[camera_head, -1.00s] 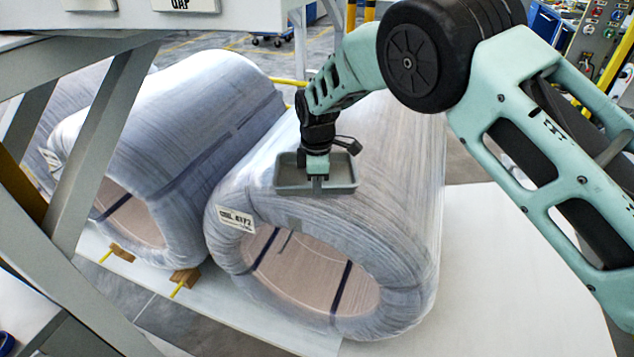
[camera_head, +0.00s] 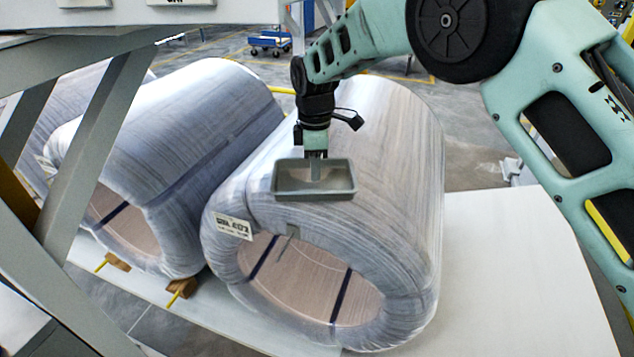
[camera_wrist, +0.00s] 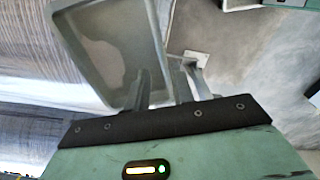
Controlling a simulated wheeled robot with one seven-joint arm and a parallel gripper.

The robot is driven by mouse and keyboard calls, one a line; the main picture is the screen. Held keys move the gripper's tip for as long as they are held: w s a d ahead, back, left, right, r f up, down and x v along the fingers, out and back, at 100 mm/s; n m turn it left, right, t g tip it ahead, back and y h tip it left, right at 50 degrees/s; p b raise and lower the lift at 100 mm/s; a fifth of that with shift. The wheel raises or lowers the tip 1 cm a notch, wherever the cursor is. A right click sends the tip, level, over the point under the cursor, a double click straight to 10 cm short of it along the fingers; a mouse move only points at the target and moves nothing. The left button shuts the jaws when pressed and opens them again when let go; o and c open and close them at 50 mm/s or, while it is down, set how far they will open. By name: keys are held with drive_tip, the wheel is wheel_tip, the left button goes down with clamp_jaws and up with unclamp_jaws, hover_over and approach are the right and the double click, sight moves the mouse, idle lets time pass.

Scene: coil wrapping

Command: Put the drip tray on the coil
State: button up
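The grey drip tray (camera_head: 283,190) is a shallow open box. In the head view it appears over the upper front of the nearer wrapped coil (camera_head: 395,150), its inside facing up and somewhat toward the camera. My gripper (camera_head: 316,163) comes down from above at the tray's far wall, one finger inside the tray. In the wrist view the tray (camera_wrist: 105,45) fills the upper left, its wall between the two fingers (camera_wrist: 168,88). My gripper looks shut on that wall. I cannot tell whether the tray's underside touches the coil.
A second wrapped coil (camera_head: 170,130) lies to the left, on wooden chocks (camera_head: 181,287). A white label (camera_head: 233,227) is on the nearer coil's front. Grey frame beams (camera_head: 95,140) stand at the left. The pale platform (camera_head: 510,260) is bare to the right.

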drive_tip(key=shift+r, duration=0.45)
drive_tip(key=s+d+r+m+y, duration=0.15)
drive_tip(key=s+r+m, duration=0.35)
drive_tip(key=s, duration=0.5)
drive_tip(key=s+d+m, duration=0.2)
drive_tip(key=s+d, duration=0.2)
drive_tip(key=s, duration=0.5)
drive_tip(key=s+d+r+m, duration=0.1)
drive_tip(key=s+d, duration=0.3)
drive_tip(key=s, duration=0.4)
drive_tip(key=s+d+r+m, duration=0.1)
drive_tip(key=s+d+m, duration=0.1)
drive_tip(key=s+d, duration=0.3)
drive_tip(key=s+h, duration=0.1)
drive_tip(key=s, duration=0.3)
drive_tip(key=shift+s+r+m, duration=0.25)
drive_tip(key=shift+s+m, duration=0.1)
drive_tip(key=shift+m, duration=0.05)
drive_tip(key=shift+d, duration=0.2)
